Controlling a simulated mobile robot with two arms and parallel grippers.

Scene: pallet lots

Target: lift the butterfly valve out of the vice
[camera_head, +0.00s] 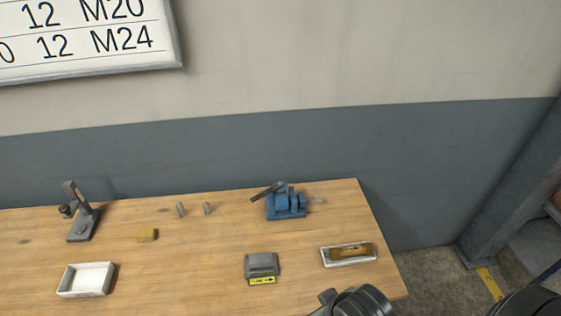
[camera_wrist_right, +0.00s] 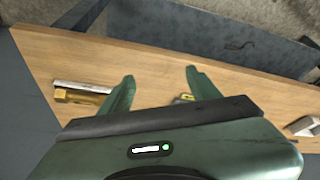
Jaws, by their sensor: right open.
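The blue vice (camera_head: 287,209) stands near the back right of the wooden bench in the head view. A dark grey part with a lever (camera_head: 267,190), which looks like the butterfly valve, sits at the vice's top and sticks out to the left. How the jaws hold it is too small to tell. My right gripper (camera_wrist_right: 160,77) is open and empty over the bench in the right wrist view. In the head view my right arm shows at the bottom edge, nearer than the vice and apart from it. The vice is not visible in the wrist view. My left gripper is out of view.
A grey block with a yellow label (camera_head: 262,264) and a tray (camera_head: 327,263) with a brown item lie in front of the vice.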

